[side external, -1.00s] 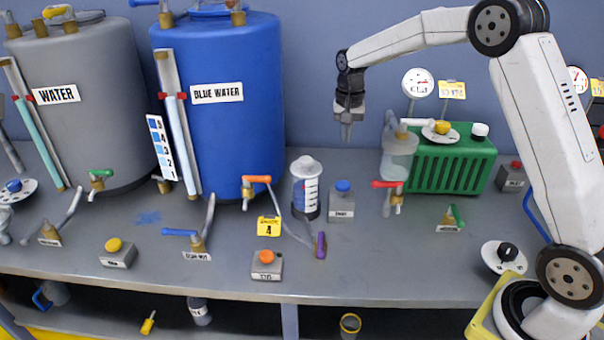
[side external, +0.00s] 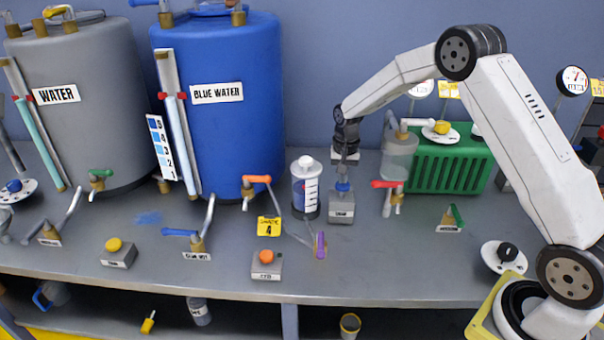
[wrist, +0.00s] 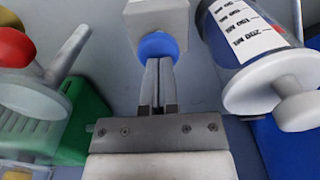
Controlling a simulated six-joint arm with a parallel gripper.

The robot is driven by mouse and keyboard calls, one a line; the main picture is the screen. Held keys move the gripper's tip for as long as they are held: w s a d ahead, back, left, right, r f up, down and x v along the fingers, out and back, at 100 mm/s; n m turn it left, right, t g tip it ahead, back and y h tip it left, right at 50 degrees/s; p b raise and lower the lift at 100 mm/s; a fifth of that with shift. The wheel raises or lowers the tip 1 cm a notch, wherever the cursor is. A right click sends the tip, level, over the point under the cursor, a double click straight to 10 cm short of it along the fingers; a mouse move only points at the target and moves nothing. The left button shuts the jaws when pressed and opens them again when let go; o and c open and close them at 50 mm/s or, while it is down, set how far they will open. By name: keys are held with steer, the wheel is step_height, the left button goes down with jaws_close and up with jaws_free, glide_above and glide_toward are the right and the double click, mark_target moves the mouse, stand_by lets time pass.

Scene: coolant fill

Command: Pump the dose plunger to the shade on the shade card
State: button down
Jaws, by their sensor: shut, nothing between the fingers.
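My gripper (side external: 343,178) is shut and empty, pointing down at the blue button (side external: 343,187) on a small grey box (side external: 341,209). In the wrist view the closed fingertips (wrist: 158,62) meet the edge of the blue button (wrist: 158,46), touching or very close. The dose cylinder (side external: 305,190), clear with a white cap and a graduated scale, stands just left of the box. Its white plunger knob (wrist: 302,110) shows at the right of the wrist view. The shade card (side external: 160,147), with numbered blue bands, stands by the blue water tank (side external: 225,120). A yellow tag (side external: 269,227) reads 4.
A clear vessel (side external: 398,155) with a red-handled tap and a green ribbed unit (side external: 450,160) stand right of my gripper. An orange button box (side external: 266,265) and a purple-handled lever (side external: 320,245) are in front.

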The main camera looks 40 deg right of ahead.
mark_target(342, 186)
steer(key=shift+f, duration=0.2)
steer(key=shift+f, duration=1.3)
steer(key=shift+s, duration=0.1)
step_height(342, 186, up, 14)
steer(key=shift+r, duration=0.15)
steer(key=shift+a, duration=0.1)
stand_by(0.7)
steer(key=s+a+f+n+t, duration=0.1)
steer(key=s+a+n, duration=0.3)
steer(key=s, duration=0.7)
steer(key=s+a+f+n+t, duration=0.1)
steer(key=s+a+f+n, duration=0.3)
steer(key=s+a, duration=0.3)
steer(key=s+n, duration=0.1)
steer(key=s, duration=0.3)
steer(key=shift+s+a+t, duration=0.25)
steer(key=shift+s+t, duration=0.05)
steer(key=shift+s, duration=0.1)
